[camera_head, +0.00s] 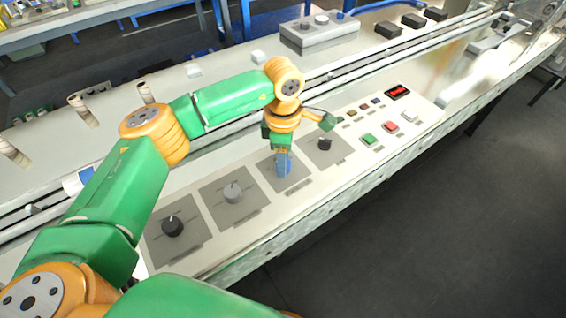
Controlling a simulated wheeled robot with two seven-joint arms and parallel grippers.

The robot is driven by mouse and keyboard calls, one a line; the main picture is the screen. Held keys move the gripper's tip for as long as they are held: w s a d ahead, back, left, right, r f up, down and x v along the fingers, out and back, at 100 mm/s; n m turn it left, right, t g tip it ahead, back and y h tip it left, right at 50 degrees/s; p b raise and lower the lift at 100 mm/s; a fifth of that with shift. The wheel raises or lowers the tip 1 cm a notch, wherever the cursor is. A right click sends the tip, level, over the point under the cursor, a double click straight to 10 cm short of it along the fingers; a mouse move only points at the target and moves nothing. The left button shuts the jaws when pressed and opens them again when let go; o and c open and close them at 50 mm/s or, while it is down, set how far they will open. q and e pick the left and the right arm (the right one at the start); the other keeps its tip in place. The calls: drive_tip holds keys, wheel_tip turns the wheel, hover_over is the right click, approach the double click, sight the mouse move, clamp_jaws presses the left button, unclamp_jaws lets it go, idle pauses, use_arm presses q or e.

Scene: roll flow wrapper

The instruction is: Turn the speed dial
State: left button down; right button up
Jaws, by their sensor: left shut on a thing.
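A row of dials sits on square grey plates along the front of the machine's white panel. From the left, they are a black dial (172,227), a grey dial (233,191), one on a third plate (268,176), and a black dial (325,144). My left gripper (284,168) points down over the third plate, with its blue tip at the plate's middle. It is shut on the dial there, which is mostly hidden by the fingers. The labels are too small to read, so I cannot tell which is the speed dial. My right gripper is not in view.
Metal rails run behind the panel. A grey box with knobs (320,32) stands at the back. The floor in front is clear.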

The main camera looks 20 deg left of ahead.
use_arm(q)
drive_tip(key=m+b, duration=0.1)
drive_tip(key=m, duration=0.2)
drive_tip(key=shift+f+m+b, duration=0.15)
drive_tip(key=shift+m+b, duration=0.2)
drive_tip(key=shift+m, duration=0.05)
drive_tip(key=shift+m+b, duration=0.5)
drive_tip(key=shift+m, duration=1.8)
drive_tip(key=shift+c, duration=1.9)
unclamp_jaws()
drive_tip(key=shift+r+b, duration=0.3)
drive_tip(key=shift+r, duration=3.4)
